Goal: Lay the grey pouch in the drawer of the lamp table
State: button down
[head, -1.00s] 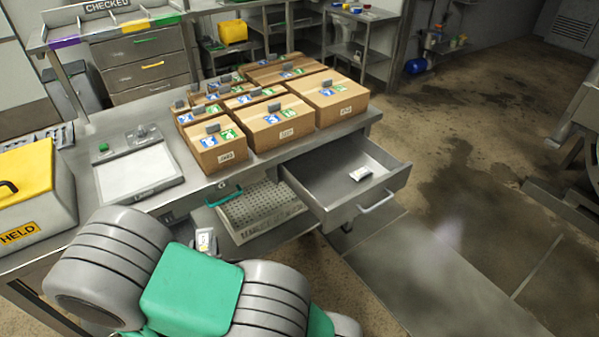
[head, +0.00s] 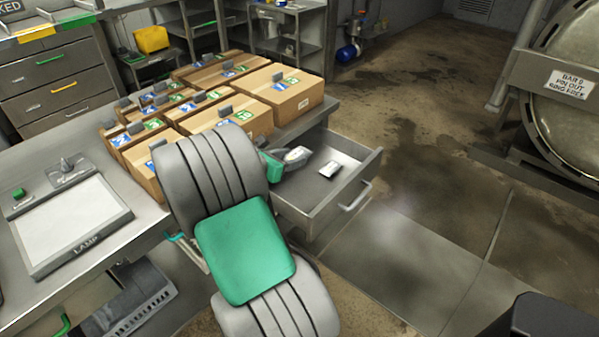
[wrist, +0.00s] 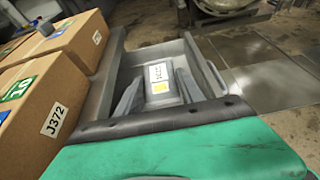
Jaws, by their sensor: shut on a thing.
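The lamp table's drawer (head: 322,212) is open, a grey metal box with a bar handle. In the head view the pouch (head: 297,155) and my gripper (head: 283,162) are over the left part of the drawer; my arm hides part of the drawer's left side. I cannot tell whether the pouch touches the drawer floor. The lamp table (head: 165,222) carries a lit panel marked LAMP (head: 72,225).
A small white pack (head: 334,170) lies in the drawer, right of my gripper. Several cardboard boxes (head: 285,98) stand on the table beside the drawer's left side; one marked J372 (wrist: 55,120) is close in the wrist view. Floor right of the drawer is clear.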

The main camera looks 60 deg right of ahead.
jog(key=s+d+f, duration=0.1)
jog(key=d+f, duration=0.3)
jog(key=s+d+f, duration=0.2)
jog(key=d+f, duration=0.2)
jog(key=s+d+f, duration=0.2)
jog(key=d+f, duration=0.2)
jog(key=shift+d+f+b, duration=0.15)
jog(key=shift+f+b, duration=0.05)
jog(key=shift+b, duration=0.15)
jog(key=shift+f, duration=0.8)
jog(key=c, duration=0.7)
grip_release()
